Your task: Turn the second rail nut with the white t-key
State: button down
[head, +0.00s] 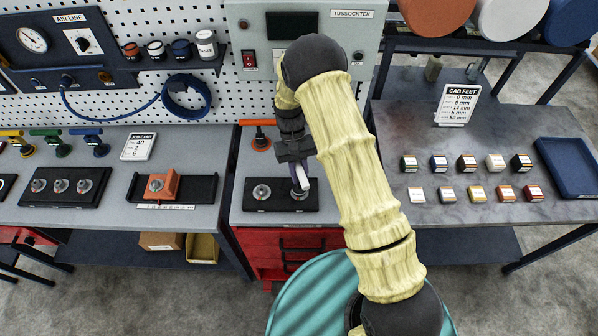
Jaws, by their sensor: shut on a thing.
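My gripper (299,166) is over the small grey-topped trolley, pointing down. It is shut on the white t-key (304,182), of which only a pale part shows below the jaws. The key's lower end is at or just above the right nut (300,193) of a black rail (280,207); I cannot tell whether it is seated. The left nut (261,192) on this rail stands clear. My gripper and arm hide part of the key and what lies behind it.
An orange t-key (259,138) stands behind the rail. Yellow (20,143), green (54,144) and blue (94,142) t-keys stand on the left bench, with a three-nut black block (64,201) and an orange slider (160,186). Small boxes and a blue tray (567,166) occupy the right table.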

jog(key=shift+w+f+b, duration=0.1)
jog(key=shift+f+b, duration=0.25)
jog(key=shift+f, duration=0.2)
jog(key=m+y, duration=0.1)
jog(key=m, duration=0.1)
jog(key=shift+r+m, duration=0.1)
jog(key=shift+m, duration=0.2)
jog(key=m+y, duration=0.1)
jog(key=m, duration=0.1)
jog(key=shift+d+m+y, duration=0.25)
jog(key=shift+m+y, duration=0.05)
jog(key=shift+y, duration=0.1)
jog(key=shift+s+a, duration=0.1)
jog(key=shift+s, duration=0.1)
jog(key=shift+m+y, duration=0.5)
jog(key=shift+m, duration=0.5)
jog(key=m+t+y, duration=0.1)
jog(key=m, duration=0.2)
jog(key=shift+w+a, duration=0.1)
